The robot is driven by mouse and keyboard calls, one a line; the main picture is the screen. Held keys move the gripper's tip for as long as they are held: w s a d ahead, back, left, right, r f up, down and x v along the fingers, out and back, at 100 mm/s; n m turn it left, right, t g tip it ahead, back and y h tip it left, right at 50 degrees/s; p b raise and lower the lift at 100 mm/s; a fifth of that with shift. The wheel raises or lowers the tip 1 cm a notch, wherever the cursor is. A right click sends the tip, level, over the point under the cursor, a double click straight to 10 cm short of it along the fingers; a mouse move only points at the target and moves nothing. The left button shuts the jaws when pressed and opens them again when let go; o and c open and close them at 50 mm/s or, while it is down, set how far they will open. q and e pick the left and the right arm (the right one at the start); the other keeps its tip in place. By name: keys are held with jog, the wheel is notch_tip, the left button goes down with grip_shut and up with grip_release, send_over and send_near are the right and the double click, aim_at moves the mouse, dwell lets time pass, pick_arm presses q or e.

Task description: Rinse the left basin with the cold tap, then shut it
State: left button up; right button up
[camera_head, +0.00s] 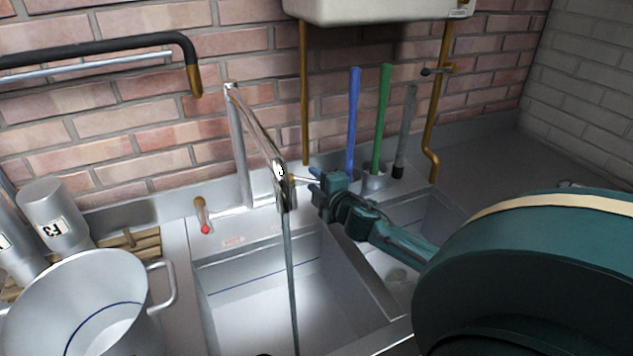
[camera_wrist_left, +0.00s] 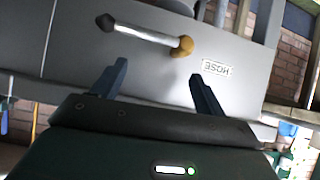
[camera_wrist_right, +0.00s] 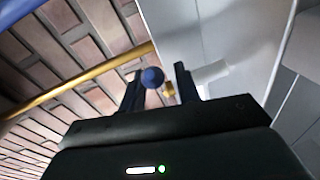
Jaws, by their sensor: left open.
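The left basin (camera_head: 215,290) is a steel sink with a blue line around its inside. A thin stream of water (camera_head: 291,262) runs into it from the chrome spout (camera_head: 262,140). My right gripper (camera_head: 316,183) is at the right side of the mixer, where it hides most of the cold tap. In the right wrist view a blue ball knob (camera_wrist_right: 152,77) sits against the left finger, with brass behind it. My right fingers (camera_wrist_right: 160,85) are apart around this spot; whether they grip is unclear. My left gripper (camera_wrist_left: 160,85) is open and empty, facing a grey panel.
The red-marked hot tap (camera_head: 204,216) is left of the spout. A steel pot (camera_head: 150,300) and canisters (camera_head: 55,220) stand at the left. Blue (camera_head: 353,115), green (camera_head: 381,120) and grey (camera_head: 405,130) handles stand behind my right gripper. A label reading HOSE (camera_wrist_left: 216,68) is on the panel.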

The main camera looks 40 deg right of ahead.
jog(key=shift+c, duration=0.3)
grip_shut()
